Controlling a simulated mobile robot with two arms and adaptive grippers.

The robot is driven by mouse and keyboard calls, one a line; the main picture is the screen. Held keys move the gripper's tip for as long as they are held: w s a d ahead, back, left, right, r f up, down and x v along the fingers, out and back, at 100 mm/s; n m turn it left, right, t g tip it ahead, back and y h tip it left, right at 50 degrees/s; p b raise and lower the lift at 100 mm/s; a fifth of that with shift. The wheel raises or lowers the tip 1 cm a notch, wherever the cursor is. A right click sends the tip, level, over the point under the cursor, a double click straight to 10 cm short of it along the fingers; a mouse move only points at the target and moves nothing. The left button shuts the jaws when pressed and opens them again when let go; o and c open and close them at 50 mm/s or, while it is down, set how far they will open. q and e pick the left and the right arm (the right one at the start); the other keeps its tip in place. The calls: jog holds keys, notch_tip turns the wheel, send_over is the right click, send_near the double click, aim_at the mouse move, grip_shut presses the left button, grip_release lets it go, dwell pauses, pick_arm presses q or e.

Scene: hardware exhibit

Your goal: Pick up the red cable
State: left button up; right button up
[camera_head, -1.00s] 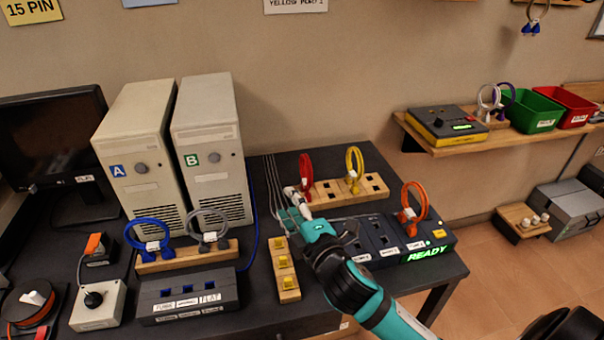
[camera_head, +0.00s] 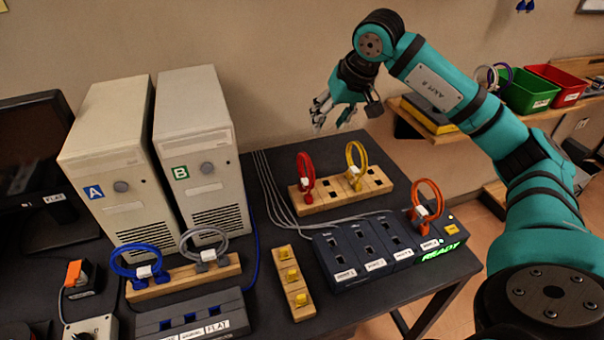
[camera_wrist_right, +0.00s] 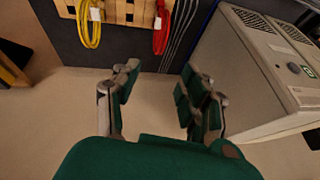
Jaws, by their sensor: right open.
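The red cable (camera_head: 306,172) is a loop standing upright in the left end of a wooden holder (camera_head: 327,202) at the back of the table. It also shows near the top of the right wrist view (camera_wrist_right: 160,30). My right gripper (camera_head: 331,121) is raised above and behind the holder, close to the wall. Its fingers are apart and empty, and they also show in the right wrist view (camera_wrist_right: 160,88). It does not touch the red cable. My left gripper is in no view.
A yellow cable (camera_head: 356,166) stands beside the red one. A dark port box (camera_head: 352,272) with an orange cable (camera_head: 428,201) sits in front. Two computer towers (camera_head: 199,150) stand left. A shelf with green (camera_head: 528,92) and red bins (camera_head: 560,80) is at right.

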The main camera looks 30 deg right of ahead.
aim_at(306, 155)
jog(key=p+x, duration=0.2)
jog(key=x, duration=0.9)
jog(key=shift+w+a+f, duration=0.1)
jog(key=shift+f, duration=0.15)
jog(key=p+x, duration=0.1)
jog(key=x, duration=0.1)
jog(key=p+x, duration=0.1)
jog(key=x, duration=0.2)
jog(key=shift+w+a+r+p, duration=0.1)
jog(key=shift+w+r+p, duration=0.1)
jog(key=shift+w+p, duration=0.1)
jog(key=shift+f, duration=0.25)
grip_shut()
